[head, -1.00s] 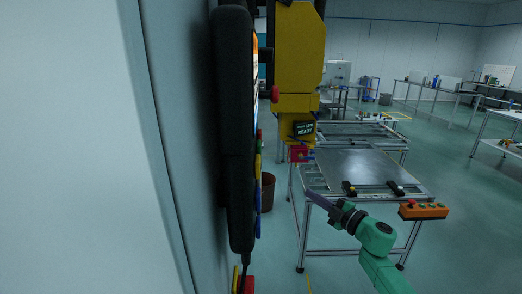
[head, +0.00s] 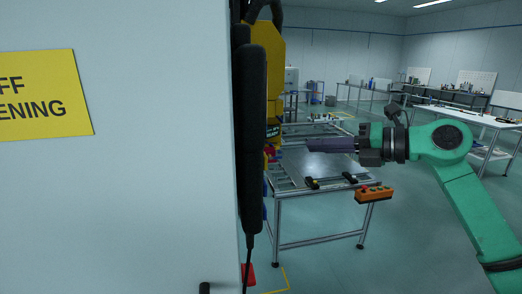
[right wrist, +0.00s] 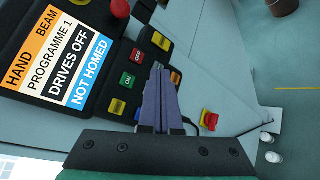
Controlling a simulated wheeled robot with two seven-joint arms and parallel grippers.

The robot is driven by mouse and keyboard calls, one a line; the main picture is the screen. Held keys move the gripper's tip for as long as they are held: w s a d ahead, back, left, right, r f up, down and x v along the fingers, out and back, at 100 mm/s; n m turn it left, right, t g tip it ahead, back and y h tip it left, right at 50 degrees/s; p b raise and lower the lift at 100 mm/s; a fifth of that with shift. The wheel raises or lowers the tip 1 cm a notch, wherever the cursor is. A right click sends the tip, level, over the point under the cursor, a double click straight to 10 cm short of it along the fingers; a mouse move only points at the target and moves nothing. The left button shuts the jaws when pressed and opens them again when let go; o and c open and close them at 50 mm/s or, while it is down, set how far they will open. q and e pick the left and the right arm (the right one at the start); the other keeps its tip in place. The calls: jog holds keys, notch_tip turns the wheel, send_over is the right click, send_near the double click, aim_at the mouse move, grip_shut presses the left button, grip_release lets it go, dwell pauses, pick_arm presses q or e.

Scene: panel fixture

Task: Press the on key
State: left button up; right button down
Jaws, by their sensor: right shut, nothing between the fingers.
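The control panel (head: 250,140) shows edge-on in the head view, so its keys are hidden there. In the right wrist view its dark face carries a screen (right wrist: 62,55) reading "DRIVES OFF" and "NOT HOMED". Beside the screen are a green key (right wrist: 127,79), which seems to be the on key, and a red key (right wrist: 137,55). My right gripper (head: 309,145) is shut and empty, to the right of the panel in the head view. In the right wrist view its purple fingers (right wrist: 158,70) overlap the key area, just right of the green key. Contact cannot be told. My left gripper is out of view.
Yellow keys (right wrist: 161,41) and a red knob (right wrist: 120,9) are also on the panel. A red-and-yellow button (right wrist: 209,119) sits farther right. A pale cabinet wall (head: 120,200) fills the left. A metal-framed table (head: 320,200) with an orange button box (head: 374,194) stands beyond.

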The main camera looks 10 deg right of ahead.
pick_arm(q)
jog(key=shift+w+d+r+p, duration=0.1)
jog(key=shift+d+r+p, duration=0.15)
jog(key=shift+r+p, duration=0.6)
pick_arm(e)
jog(key=a, duration=0.8)
jog(key=shift+a, duration=0.3)
jog(key=shift+f, duration=0.1)
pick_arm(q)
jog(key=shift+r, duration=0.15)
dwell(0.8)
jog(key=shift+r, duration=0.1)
pick_arm(e)
jog(key=shift+s+a, duration=0.1)
jog(key=shift+a, duration=0.3)
pick_arm(q)
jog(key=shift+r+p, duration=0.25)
jog(key=shift+p, duration=0.2)
pick_arm(e)
jog(key=shift+a, duration=0.4)
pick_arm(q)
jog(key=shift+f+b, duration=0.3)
pick_arm(e)
jog(key=shift+d, duration=0.85)
